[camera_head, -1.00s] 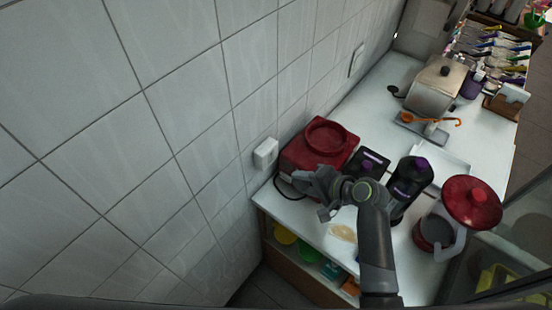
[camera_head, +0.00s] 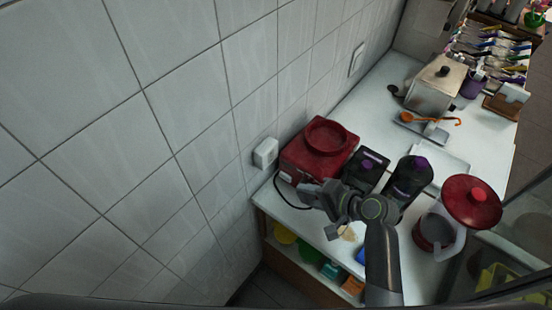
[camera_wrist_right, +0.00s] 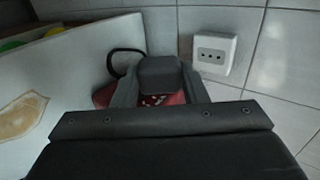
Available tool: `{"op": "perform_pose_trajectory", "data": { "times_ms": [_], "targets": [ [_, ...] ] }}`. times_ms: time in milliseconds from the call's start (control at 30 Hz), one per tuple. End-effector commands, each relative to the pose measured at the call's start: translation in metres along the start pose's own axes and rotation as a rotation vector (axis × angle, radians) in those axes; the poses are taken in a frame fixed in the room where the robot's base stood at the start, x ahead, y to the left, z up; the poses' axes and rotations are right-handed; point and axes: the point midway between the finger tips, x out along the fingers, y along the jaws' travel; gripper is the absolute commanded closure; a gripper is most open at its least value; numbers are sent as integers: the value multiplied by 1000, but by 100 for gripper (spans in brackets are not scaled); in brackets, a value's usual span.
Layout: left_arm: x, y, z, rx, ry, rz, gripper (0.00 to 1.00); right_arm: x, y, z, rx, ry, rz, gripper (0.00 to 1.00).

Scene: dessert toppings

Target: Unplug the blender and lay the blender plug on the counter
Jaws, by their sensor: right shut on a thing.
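The red blender base (camera_head: 306,160) stands on the counter (camera_head: 375,100) against the tiled wall. The white wall socket (camera_head: 265,152) is left of it; in the right wrist view the socket (camera_wrist_right: 215,53) shows bare holes with nothing in them. My right gripper (camera_head: 306,193) is just in front of the base, above the counter's near end. In the right wrist view it is shut on a dark block, the blender plug (camera_wrist_right: 158,74). The black cord (camera_head: 281,197) loops beside the base. My left gripper is not in view.
A dark bottle (camera_head: 408,180) and a black container (camera_head: 367,170) stand right of the base. A jug (camera_head: 435,230) and a red lid (camera_head: 472,200) are farther right. A pale patch (camera_head: 350,233) lies near the front edge. Shelves with coloured items are below.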

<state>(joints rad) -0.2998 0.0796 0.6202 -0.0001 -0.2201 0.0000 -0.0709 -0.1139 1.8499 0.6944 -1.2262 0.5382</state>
Motion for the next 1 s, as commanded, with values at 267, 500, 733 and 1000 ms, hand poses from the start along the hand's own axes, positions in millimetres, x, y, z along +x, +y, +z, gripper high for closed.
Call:
{"op": "perform_pose_trajectory", "data": {
  "times_ms": [267, 500, 733, 1000],
  "targets": [
    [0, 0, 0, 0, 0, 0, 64, 0, 0, 0, 0, 0, -1, 97],
    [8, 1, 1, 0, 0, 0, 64, 7, 10, 0, 0, 0, -1, 97],
    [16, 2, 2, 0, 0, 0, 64, 15, 21, 0, 0, 0, 0, 97],
    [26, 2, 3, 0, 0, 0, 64, 24, 35, 0, 0, 0, 0, 97]
  ]
}}
